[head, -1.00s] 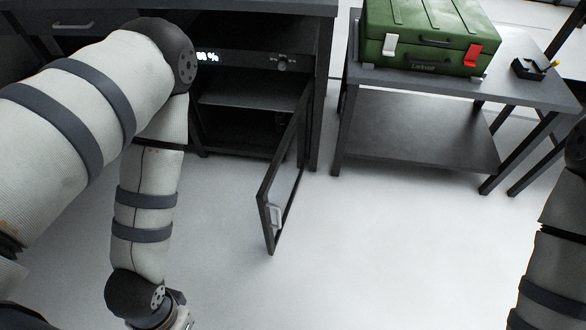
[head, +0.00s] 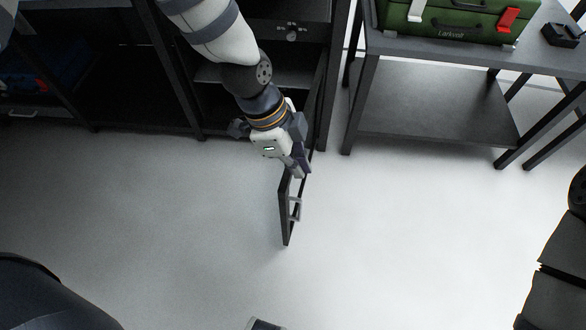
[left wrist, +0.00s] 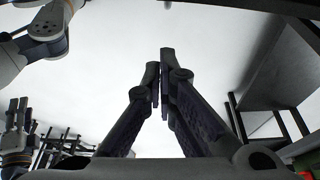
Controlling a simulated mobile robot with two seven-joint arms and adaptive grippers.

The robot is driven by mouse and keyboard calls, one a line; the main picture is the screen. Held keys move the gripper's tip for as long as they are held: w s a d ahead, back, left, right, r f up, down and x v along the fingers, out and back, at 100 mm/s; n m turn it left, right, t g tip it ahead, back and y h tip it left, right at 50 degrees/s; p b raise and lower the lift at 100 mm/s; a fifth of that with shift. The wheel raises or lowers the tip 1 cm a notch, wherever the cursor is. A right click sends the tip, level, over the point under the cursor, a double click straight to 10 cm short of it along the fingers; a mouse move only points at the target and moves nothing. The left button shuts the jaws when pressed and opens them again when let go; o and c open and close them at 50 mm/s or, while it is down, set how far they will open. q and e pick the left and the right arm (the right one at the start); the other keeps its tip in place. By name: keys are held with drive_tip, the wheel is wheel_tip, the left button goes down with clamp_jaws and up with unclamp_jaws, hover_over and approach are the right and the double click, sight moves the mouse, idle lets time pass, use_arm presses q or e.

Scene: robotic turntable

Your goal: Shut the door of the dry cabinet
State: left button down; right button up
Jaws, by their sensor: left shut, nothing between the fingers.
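The dry cabinet (head: 268,30) is a dark box under the bench at top centre in the head view, with a knob on its front panel. Its framed door (head: 286,222) stands open, swung out toward me and seen nearly edge-on, with a pale handle (head: 296,208). My left gripper (head: 303,170) is at the upper part of the door and hides some of it; I cannot tell whether they touch. Its fingers are together and empty in the left wrist view (left wrist: 161,85). What seems to be my right gripper (left wrist: 18,115) shows small at that view's left edge.
A dark two-level table (head: 435,100) stands right of the cabinet with a green case (head: 455,20) and a small black tray (head: 562,34) on top. Bench legs stand left of the cabinet. The pale floor (head: 400,230) around the door is clear.

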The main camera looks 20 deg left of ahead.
use_arm(q)
drive_tip(key=shift+m, duration=0.4)
drive_tip(key=f, duration=0.5)
drive_tip(key=w+f+b, duration=0.1)
drive_tip(key=f, duration=0.2)
drive_tip(key=shift+d+f, duration=0.1)
drive_tip(key=shift+f, duration=0.1)
drive_tip(key=shift+a, duration=0.3)
use_arm(e)
drive_tip(key=shift+s+f, duration=0.55)
drive_tip(key=shift+f, duration=0.05)
use_arm(q)
drive_tip(key=shift+s+a, duration=0.1)
